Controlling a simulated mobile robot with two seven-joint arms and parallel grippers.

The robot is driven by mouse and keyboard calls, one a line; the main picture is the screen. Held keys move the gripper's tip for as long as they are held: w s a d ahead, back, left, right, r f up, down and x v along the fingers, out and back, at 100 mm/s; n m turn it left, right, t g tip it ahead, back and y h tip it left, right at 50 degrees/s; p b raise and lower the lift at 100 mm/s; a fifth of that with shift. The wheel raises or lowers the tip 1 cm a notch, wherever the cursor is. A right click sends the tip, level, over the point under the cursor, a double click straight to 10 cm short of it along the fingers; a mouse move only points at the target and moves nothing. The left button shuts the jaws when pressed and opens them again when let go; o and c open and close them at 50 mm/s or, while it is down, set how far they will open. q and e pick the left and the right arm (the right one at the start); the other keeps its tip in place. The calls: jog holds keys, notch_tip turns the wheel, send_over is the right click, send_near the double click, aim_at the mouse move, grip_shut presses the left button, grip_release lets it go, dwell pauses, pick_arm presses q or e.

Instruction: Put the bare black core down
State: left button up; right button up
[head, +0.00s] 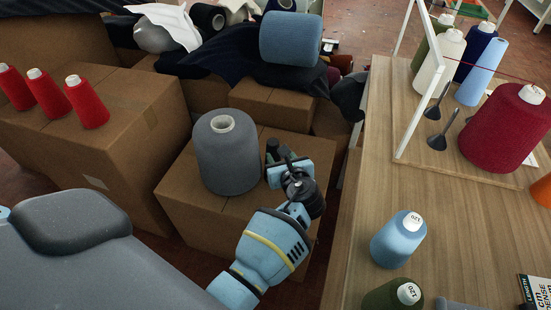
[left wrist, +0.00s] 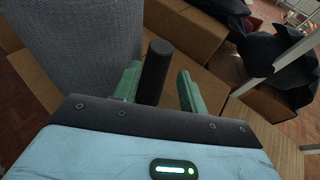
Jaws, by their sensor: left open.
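The bare black core (left wrist: 156,66) stands between the two green fingers of my left gripper in the left wrist view, with a gap showing at the right finger. Its lower end is hidden behind the gripper body. My left gripper (head: 284,162) is open, over the right part of a cardboard box (head: 187,200) in the head view. It also shows in the left wrist view (left wrist: 158,88). In the head view the core is small and dark among the fingers and hard to make out. My right gripper is not in view.
A large grey yarn cone (head: 226,160) stands on the same box, close left of the gripper. A blue cone (head: 290,38) lies behind on dark cloth. Red cones (head: 86,103) stand on the left box. A wooden table (head: 350,265) with cones and a white frame is at right.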

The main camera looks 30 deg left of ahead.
aim_at(275, 149)
pick_arm(q)
jog(key=shift+b+x, duration=0.3)
jog(key=shift+x, duration=0.6)
jog(key=shift+w+a+f, duration=0.2)
jog(key=shift+w+a, duration=0.05)
jog(key=shift+a, duration=0.1)
jog(key=b+x, duration=0.2)
jog(key=x, duration=0.2)
jog(key=shift+a+f, duration=0.15)
jog(key=shift+w+a, duration=0.25)
